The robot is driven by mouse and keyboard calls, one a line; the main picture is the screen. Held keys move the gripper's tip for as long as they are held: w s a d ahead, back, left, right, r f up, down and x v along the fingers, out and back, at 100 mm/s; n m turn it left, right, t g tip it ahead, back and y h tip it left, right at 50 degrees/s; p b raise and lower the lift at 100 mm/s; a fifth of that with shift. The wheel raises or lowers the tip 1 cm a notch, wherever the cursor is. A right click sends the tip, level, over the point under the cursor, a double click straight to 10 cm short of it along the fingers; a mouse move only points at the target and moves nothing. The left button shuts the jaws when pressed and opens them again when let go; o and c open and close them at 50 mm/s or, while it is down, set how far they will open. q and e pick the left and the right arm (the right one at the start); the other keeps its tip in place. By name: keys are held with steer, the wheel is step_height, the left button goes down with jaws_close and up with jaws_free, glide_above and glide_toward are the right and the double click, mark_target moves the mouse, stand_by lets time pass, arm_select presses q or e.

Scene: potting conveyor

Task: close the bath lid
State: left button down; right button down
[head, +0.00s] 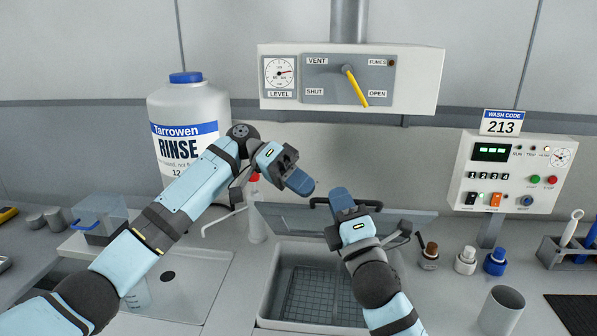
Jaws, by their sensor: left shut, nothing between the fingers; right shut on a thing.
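The bath (266,297) is a sunken rectangular tank in the counter, with a mesh grid inside. Its lid (285,219) is a greyish see-through panel raised at the bath's back edge, and the bath's opening is uncovered. A black bar handle (372,203) runs along the lid's upper edge. My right gripper (341,194) is shut on this handle, and its fingers hide part of the bar. My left gripper (303,185) is shut and empty, just left of the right gripper and above the lid.
A rinse bottle (186,120) stands at the back left. A vent panel (350,78) hangs above. A control box (508,174), small capped bottles (465,261) and a grey cup (501,308) are on the right.

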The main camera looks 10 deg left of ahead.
arm_select(q)
steer(key=shift+s+f, duration=0.1)
steer(key=shift+s+d+f+m, duration=0.1)
steer(key=shift+s+f+m, duration=0.2)
steer(key=shift+s+f, duration=0.6)
arm_select(e)
steer(key=shift+a+r, duration=0.1)
steer(key=shift+r, duration=0.05)
steer(key=c, duration=1.2)
jaws_free()
steer(key=shift+a, duration=0.1)
arm_select(q)
steer(key=shift+r, duration=0.2)
arm_select(e)
steer(key=shift+d, duration=0.2)
